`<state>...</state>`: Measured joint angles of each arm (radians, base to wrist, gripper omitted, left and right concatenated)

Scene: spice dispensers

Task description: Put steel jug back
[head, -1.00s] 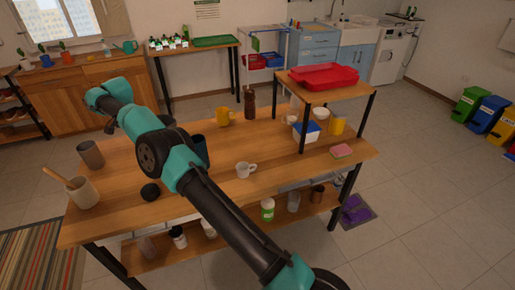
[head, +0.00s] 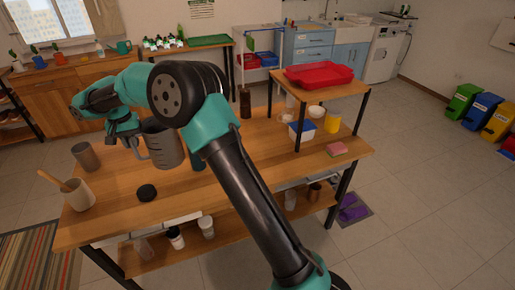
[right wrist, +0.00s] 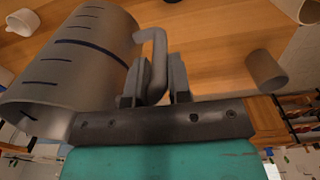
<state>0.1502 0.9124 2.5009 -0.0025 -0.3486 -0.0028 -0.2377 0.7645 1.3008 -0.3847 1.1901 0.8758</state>
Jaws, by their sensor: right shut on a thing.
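The steel jug (head: 166,148) is a grey metal cylinder with measuring marks and a side handle, left of the table's middle in the head view. It fills the upper left of the right wrist view (right wrist: 75,70). My right gripper (right wrist: 154,84) is shut on its handle (right wrist: 157,58), with one finger on each side. In the head view the gripper (head: 134,142) is left of the jug and partly hidden by my arm. The jug appears to be held above the wooden table (head: 225,190). My left gripper is not in view.
A brown cup (head: 86,156), a pot with a wooden spoon (head: 78,195) and a black round object (head: 146,192) stand at the table's left. A raised shelf (head: 340,90) with a red tray (head: 319,75) stands at the right, with several containers under it. A pink sponge (head: 336,149) lies at the right.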

